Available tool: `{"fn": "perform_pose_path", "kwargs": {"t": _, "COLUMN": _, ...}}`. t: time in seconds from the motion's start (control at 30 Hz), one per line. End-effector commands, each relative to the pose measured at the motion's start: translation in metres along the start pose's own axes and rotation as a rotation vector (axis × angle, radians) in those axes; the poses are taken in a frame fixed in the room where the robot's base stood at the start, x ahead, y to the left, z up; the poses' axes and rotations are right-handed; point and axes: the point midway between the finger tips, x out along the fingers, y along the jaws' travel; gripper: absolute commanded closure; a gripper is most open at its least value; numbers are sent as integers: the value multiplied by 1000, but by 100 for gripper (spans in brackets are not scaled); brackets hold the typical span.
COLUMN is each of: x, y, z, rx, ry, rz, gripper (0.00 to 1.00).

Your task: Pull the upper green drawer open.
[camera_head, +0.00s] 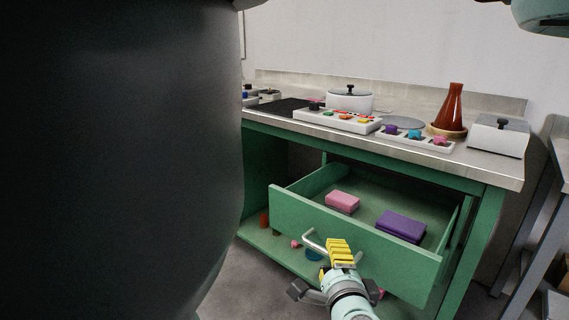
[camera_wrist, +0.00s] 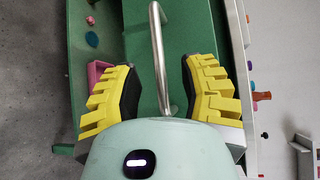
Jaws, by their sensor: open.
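The green drawer (camera_head: 375,244) is pulled out from under the counter, its inside showing. A pink block (camera_head: 342,201) and a purple block (camera_head: 402,226) lie in it. Its metal bar handle (camera_head: 313,238) is on the front panel. In the wrist view the handle (camera_wrist: 158,45) runs between the two yellow fingers, with a gap on each side. My gripper (camera_head: 335,245) is open at the drawer front, and also shows in the wrist view (camera_wrist: 159,68).
A lower green shelf (camera_head: 282,257) with small items lies below the drawer. A grey table stands at the right.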

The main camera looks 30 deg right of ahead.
Motion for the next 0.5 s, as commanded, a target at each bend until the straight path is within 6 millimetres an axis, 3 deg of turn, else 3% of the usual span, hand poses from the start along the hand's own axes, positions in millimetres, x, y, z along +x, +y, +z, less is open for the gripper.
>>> {"fn": "perform_pose_path", "kwargs": {"t": 0.2, "x": 24, "y": 0, "z": 4, "rx": -2, "ry": -12, "rz": 1, "gripper": 59}}
{"fn": "perform_pose_path", "kwargs": {"t": 0.5, "x": 29, "y": 0, "z": 4, "rx": -2, "ry": -12, "rz": 2, "gripper": 59}}
